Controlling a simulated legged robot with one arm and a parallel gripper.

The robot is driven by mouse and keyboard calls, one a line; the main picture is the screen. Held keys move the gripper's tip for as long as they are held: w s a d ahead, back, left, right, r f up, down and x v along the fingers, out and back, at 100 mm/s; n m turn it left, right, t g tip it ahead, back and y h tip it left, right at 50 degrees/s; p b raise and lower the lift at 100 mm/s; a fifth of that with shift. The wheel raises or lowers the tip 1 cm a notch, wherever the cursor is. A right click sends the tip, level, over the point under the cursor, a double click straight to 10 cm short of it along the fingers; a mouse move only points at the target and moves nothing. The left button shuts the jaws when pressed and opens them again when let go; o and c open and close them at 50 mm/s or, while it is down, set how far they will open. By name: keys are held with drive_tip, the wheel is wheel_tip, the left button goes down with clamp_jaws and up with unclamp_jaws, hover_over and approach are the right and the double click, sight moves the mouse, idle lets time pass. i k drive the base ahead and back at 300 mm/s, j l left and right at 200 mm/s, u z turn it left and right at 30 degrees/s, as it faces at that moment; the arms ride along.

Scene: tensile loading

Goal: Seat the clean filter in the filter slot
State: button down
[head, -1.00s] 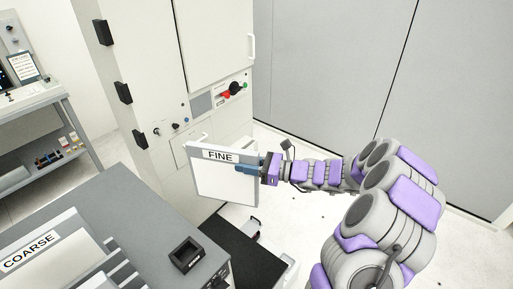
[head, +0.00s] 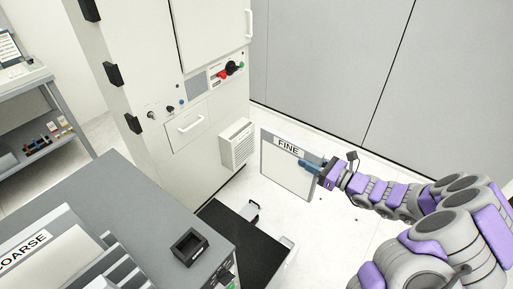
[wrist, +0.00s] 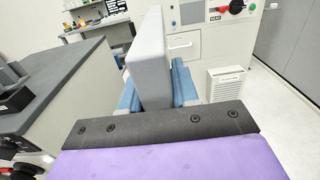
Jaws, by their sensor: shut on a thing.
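A flat panel filter labelled FINE (head: 288,170), white-faced with a grey frame, stands upright in the air right of the tall cabinet. My gripper (head: 313,164) is shut on its right edge with blue fingers. In the wrist view the filter (wrist: 150,60) shows edge-on as a grey slab between the blue fingers of my gripper (wrist: 157,88). A white louvred box (head: 238,145) sits low on the cabinet's side, left of the filter and apart from it; it also shows in the wrist view (wrist: 227,85). I cannot tell whether this box holds the filter slot.
The tall white cabinet (head: 160,80) has a handled drawer and knobs. A grey-topped bench (head: 130,205) at the lower left carries a panel labelled COARSE (head: 45,255) and a small black tray (head: 190,246). A black-topped low platform (head: 240,235) lies below. Floor at right is clear.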

sight(242, 146)
drive_tip(key=i+l+z, duration=0.15)
drive_tip(key=l, duration=0.3)
drive_tip(key=i+l+z, duration=0.1)
drive_tip(key=l, duration=0.3)
drive_tip(key=i+l+z, duration=0.15)
drive_tip(key=i+l, duration=0.15)
drive_tip(key=i+l+z, duration=0.15)
drive_tip(key=l, duration=0.3)
drive_tip(key=i+l, duration=0.15)
drive_tip(key=i, duration=0.35)
drive_tip(key=i+l, duration=0.15)
drive_tip(key=i, duration=0.4)
drive_tip(key=i+l, duration=0.2)
drive_tip(key=i, duration=0.3)
drive_tip(key=i+u, duration=0.8)
drive_tip(key=u, duration=0.2)
drive_tip(key=i+l+u, duration=0.25)
drive_tip(key=u, duration=0.2)
drive_tip(key=i+u, duration=0.25)
drive_tip(key=u, duration=0.15)
drive_tip(key=i+l+u, duration=0.1)
drive_tip(key=i+u, duration=0.15)
drive_tip(key=u, duration=0.2)
drive_tip(key=i+l+u, duration=0.15)
drive_tip(key=u, duration=0.25)
drive_tip(key=i+l+u, duration=0.3)
drive_tip(key=u, duration=0.15)
